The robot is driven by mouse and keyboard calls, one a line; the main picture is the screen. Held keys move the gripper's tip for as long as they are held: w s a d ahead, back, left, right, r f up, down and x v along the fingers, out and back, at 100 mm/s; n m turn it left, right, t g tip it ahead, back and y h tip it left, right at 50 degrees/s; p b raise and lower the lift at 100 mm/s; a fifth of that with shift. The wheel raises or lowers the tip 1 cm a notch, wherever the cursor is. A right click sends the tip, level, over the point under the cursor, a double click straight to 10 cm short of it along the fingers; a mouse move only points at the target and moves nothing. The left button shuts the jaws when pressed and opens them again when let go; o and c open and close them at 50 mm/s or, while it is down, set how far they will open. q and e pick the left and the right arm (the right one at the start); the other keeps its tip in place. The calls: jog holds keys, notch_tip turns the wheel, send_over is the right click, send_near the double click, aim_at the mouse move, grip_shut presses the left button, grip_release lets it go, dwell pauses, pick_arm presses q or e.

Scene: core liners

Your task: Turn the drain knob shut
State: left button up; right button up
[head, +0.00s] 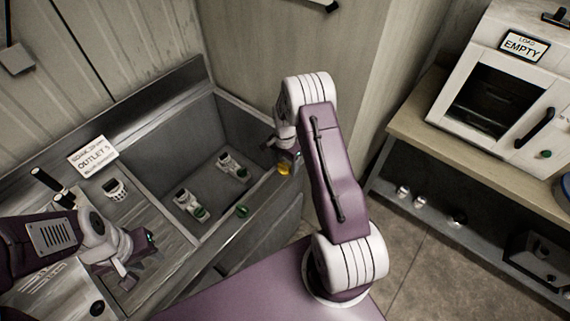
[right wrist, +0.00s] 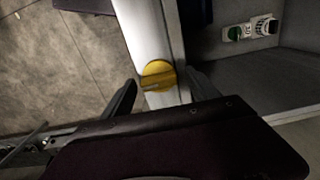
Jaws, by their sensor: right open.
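The yellow drain knob (right wrist: 158,73) sits on the metal front rim of the sink. In the right wrist view its raised grip runs roughly across the rim. It also shows in the head view (head: 284,169), just below my right gripper (head: 287,155). My right gripper (right wrist: 163,83) is open and empty. Its fingers appear on either side of the knob in the wrist view; I cannot tell whether they touch it. My left gripper (head: 141,270) is over the counter at the left, open and empty, away from the knob.
The sink basin (head: 228,120) holds two white fittings (head: 233,167) (head: 187,203) with green parts. A green knob (head: 242,211) is on the front rim. An outlets sign (head: 92,156) stands behind the counter. A white oven-like unit (head: 500,95) labelled empty stands on the right bench.

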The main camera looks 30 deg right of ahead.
aim_at(285, 164)
jog(key=shift+r, duration=0.3)
notch_tip(285, 164, up, 8)
jog(key=shift+r+b, duration=0.25)
jog(key=shift+b, duration=0.7)
